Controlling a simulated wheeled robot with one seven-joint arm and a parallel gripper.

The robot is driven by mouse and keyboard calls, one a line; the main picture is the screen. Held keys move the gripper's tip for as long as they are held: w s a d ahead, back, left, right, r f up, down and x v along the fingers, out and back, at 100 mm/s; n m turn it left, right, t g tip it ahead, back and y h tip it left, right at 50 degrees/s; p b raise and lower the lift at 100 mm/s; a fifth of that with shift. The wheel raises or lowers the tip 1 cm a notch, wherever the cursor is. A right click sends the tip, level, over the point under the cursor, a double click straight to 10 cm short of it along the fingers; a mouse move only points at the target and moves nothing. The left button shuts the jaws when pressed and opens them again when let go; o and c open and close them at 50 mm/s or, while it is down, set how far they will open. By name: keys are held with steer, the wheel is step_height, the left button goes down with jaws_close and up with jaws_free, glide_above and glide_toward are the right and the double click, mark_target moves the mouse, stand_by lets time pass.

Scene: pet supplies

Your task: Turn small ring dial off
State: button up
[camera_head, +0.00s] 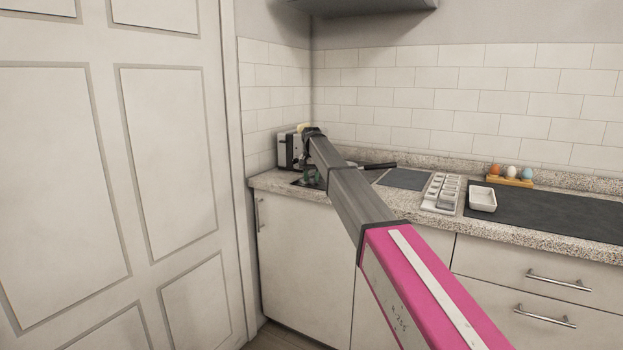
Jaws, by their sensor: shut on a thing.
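My arm reaches from the lower right to the far left corner of the counter. My gripper (311,176) points down there, small and partly covered by my own arm. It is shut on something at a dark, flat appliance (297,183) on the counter. The small ring dial cannot be made out; it appears to be at the gripper's tips, where my gripper and arm hide it. Its setting cannot be read.
A metallic toaster-like box (287,150) stands close behind my gripper on the left. A dark pan handle (379,166) sticks out to the right. A dark mat (405,179), white tray (440,194), white dish (482,199) and egg holder (510,181) lie farther right.

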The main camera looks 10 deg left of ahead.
mark_target(312, 176)
steer(key=n, duration=0.4)
steer(key=shift+n, duration=0.3)
stand_by(0.4)
steer(key=o, duration=0.9)
steer(key=shift+r, duration=0.1)
step_height(312, 176, up, 11)
steer(key=shift+f, duration=0.15)
